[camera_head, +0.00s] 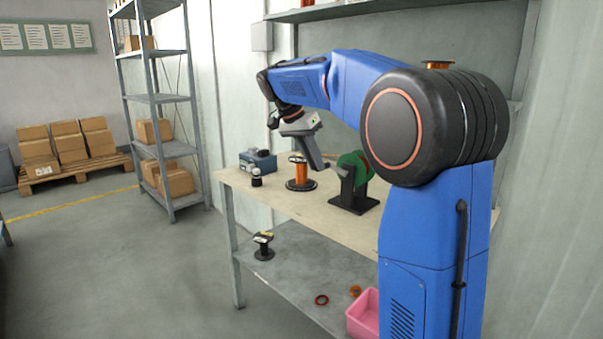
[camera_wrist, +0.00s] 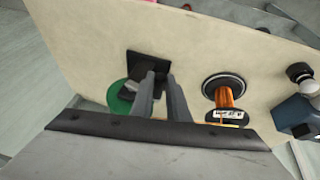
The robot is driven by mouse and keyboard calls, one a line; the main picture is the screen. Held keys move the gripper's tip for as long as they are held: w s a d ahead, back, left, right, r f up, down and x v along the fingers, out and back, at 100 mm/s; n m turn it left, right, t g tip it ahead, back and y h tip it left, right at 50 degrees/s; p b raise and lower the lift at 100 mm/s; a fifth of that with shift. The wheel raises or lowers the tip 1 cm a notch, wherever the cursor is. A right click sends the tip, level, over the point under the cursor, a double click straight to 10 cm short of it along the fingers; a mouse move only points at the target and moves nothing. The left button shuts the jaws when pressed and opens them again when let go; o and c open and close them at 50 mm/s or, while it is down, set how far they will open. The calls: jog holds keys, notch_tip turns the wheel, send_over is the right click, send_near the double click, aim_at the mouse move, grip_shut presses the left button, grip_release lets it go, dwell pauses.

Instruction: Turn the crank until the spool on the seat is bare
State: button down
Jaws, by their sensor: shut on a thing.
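A spool with orange copper wire (camera_head: 301,173) stands upright on a round black seat (camera_head: 300,186) on the bench. It also shows in the wrist view (camera_wrist: 224,96), with a white label on its top flange. To its right stands a winder with a green disc (camera_head: 361,160) on a black stand (camera_head: 353,195); the disc is partly covered by my fingers in the wrist view (camera_wrist: 120,97). My gripper (camera_head: 325,165) is beside the winder, fingers pointing down, shut on the crank. The crank's handle is mostly hidden between the fingertips (camera_wrist: 159,78).
A blue-grey box (camera_head: 259,161) and a small dark post with a light knob (camera_head: 257,178) stand at the bench's left end. The lower shelf holds a black spool (camera_head: 263,246), a red ring (camera_head: 321,300) and a pink bin (camera_head: 363,315). The bench front (camera_head: 300,210) is clear.

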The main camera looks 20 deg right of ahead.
jog(key=s+d+r, duration=0.2)
jog(key=s+r, duration=0.2)
jog(key=s, duration=0.1)
jog(key=shift+s+r, duration=0.3)
jog(key=s+d+f, duration=0.2)
jog(key=s+f, duration=0.4)
jog(key=w+f, duration=0.2)
jog(key=w+a+f, duration=0.1)
jog(key=w+f, duration=0.1)
jog(key=f, duration=0.1)
jog(key=shift+w+a+f, duration=0.15)
jog(key=shift+f, duration=0.2)
jog(key=shift+w+a+f, duration=0.1)
jog(key=shift+w+a, duration=0.1)
jog(key=shift+w, duration=0.3)
jog(key=shift+w+a+f, duration=0.1)
jog(key=shift+w+a, duration=0.05)
jog(key=shift+w, duration=0.3)
